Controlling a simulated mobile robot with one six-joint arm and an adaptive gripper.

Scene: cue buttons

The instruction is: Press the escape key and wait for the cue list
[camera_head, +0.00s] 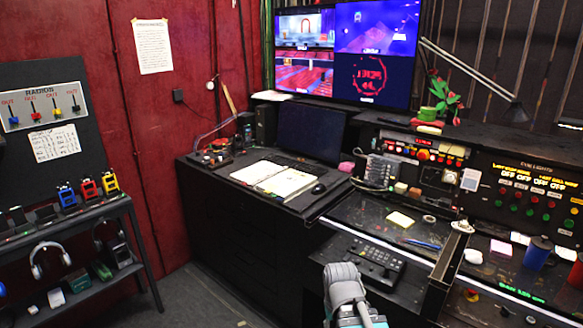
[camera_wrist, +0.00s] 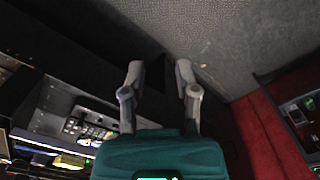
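No escape key can be made out in either view. A dark screen (camera_head: 310,132), perhaps a laptop, stands on the black desk (camera_head: 240,190), with an open script (camera_head: 275,178) in front; any keyboard there is mostly hidden or too dark to tell. A black keypad panel (camera_head: 372,262) lies on the lower shelf, its keys too small to read. My gripper (camera_wrist: 158,70) is open and empty in the wrist view, its two fingers apart over dark furniture and grey carpet. In the head view my arm shows at the bottom centre.
A black mouse (camera_head: 318,188) lies beside the script. A large cue monitor (camera_head: 345,50) stands behind the desk. A console with lit switches (camera_head: 530,195) is at right. A rack with headphones (camera_head: 50,262) is at left. Grey carpet (camera_head: 205,300) is clear between.

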